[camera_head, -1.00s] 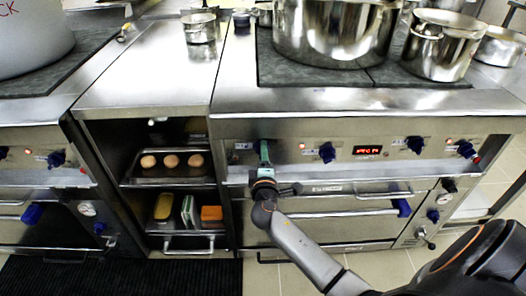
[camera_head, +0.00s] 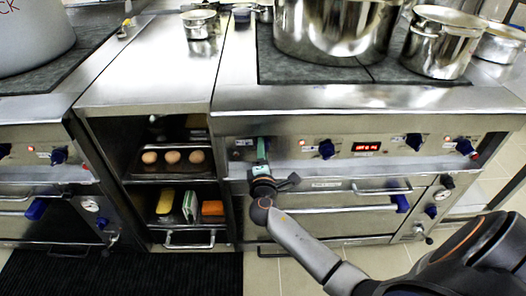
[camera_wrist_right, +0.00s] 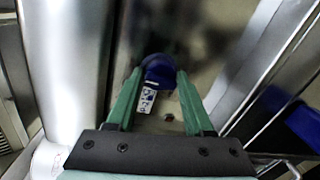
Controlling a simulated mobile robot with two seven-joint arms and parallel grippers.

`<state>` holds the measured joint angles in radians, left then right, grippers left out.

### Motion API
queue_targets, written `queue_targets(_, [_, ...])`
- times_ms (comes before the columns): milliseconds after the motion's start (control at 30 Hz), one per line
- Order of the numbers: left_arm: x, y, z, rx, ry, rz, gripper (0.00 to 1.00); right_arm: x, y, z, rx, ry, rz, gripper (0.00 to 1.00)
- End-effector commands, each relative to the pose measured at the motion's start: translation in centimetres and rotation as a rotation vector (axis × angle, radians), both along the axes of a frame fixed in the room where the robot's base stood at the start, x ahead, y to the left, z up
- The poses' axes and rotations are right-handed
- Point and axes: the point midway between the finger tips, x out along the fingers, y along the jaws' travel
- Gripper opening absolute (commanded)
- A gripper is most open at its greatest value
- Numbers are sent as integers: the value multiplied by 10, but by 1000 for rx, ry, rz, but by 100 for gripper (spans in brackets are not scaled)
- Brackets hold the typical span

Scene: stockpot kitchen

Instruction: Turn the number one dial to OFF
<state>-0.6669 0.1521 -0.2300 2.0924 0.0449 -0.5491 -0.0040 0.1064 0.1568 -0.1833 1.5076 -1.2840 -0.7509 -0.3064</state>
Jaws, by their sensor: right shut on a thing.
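The gripped dial is a blue knob (camera_wrist_right: 159,70) at the left end of the stove's front panel. In the right wrist view it sits between the green fingertips, with a small white label below it. My right gripper (camera_head: 262,150) is shut on this knob. In the head view the fingers hide most of the knob, and its pointer setting cannot be read. My left gripper is not in view.
Other blue dials, including one to the right (camera_head: 326,150), and a red display (camera_head: 366,147) share the panel. A large pot (camera_head: 335,35) stands on the cooktop above. Open shelves (camera_head: 165,178) with eggs stand to the left. An oven handle (camera_head: 383,191) lies below.

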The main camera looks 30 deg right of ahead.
Motion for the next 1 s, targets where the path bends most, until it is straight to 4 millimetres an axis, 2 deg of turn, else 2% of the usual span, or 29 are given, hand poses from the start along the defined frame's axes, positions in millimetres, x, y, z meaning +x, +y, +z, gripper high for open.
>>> queue_targets(67, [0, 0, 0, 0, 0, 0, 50, 0, -2, 2, -5, -2, -3, 0])
queue_targets(100, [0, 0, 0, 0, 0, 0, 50, 0, -2, 2, -5, -2, -3, 53])
queue_targets(333, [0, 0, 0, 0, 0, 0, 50, 0, -1, 1, -3, -2, 0, 79])
queue_targets(667, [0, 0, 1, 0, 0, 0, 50, -3, 2, 1, 0, -1, 1, 80])
queue_targets(767, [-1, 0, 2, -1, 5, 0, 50, -12, 8, 1, 1, 1, 2, 80])
queue_targets(1000, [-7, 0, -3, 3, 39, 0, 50, -55, 36, 4, 1, 2, 2, 80])
